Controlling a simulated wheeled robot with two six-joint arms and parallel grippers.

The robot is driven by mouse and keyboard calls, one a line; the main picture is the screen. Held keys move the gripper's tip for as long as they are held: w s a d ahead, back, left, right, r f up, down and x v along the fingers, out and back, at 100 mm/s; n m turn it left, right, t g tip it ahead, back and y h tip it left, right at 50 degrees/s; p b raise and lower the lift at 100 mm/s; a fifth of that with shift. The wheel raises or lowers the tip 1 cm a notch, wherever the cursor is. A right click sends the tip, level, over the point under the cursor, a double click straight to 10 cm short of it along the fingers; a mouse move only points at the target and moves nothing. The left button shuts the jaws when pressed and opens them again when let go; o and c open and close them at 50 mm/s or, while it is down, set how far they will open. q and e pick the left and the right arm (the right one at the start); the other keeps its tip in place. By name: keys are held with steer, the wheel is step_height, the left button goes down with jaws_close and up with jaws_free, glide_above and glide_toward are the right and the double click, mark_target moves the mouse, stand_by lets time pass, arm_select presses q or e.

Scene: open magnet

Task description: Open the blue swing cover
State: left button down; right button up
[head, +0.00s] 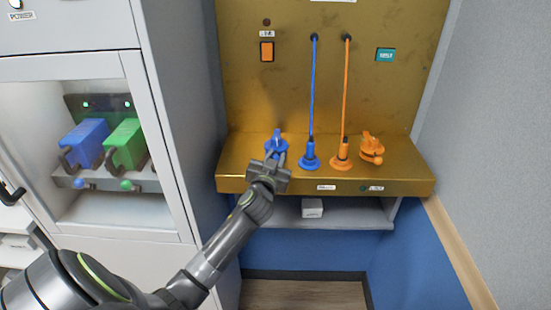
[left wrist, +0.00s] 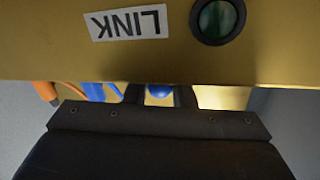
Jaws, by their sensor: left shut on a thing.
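The blue swing cover (head: 276,142) sits on the brass ledge, left of the blue plug. My left gripper (head: 275,158) reaches it from the front and is shut on it. In the left wrist view a rounded blue part of the cover (left wrist: 159,91) shows between the two fingers of the left gripper (left wrist: 160,96). The fingers and the ledge edge hide most of the cover there, so how far it is swung cannot be told. My right gripper is not in view.
A blue plug (head: 310,162) and an orange plug (head: 341,162) hang on cords to the right. An orange cover (head: 371,148) stands beyond them. A white box (head: 312,208) lies on the shelf below. A cabinet with blue and green handled units (head: 126,143) stands left.

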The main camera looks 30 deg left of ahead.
arm_select(q)
steer(key=shift+s+a+r+m+t+h+p, duration=0.15)
steer(key=shift+s+a+m+h+p, duration=0.1)
steer(key=shift+a+m+h+p, duration=0.3)
steer(key=shift+s+a+m+t+h+p, duration=0.15)
steer(key=shift+s+a+m+h+p, duration=0.15)
steer(key=shift+h, duration=0.35)
steer(key=shift+s+a+m+h+p, duration=0.2)
steer(key=shift+a+m+h+p, duration=0.4)
steer(key=shift+a+h, duration=0.3)
steer(key=shift+d, duration=0.1)
steer(key=c, duration=1.2)
jaws_free()
steer(key=shift+c, duration=0.2)
steer(key=shift+s, duration=0.15)
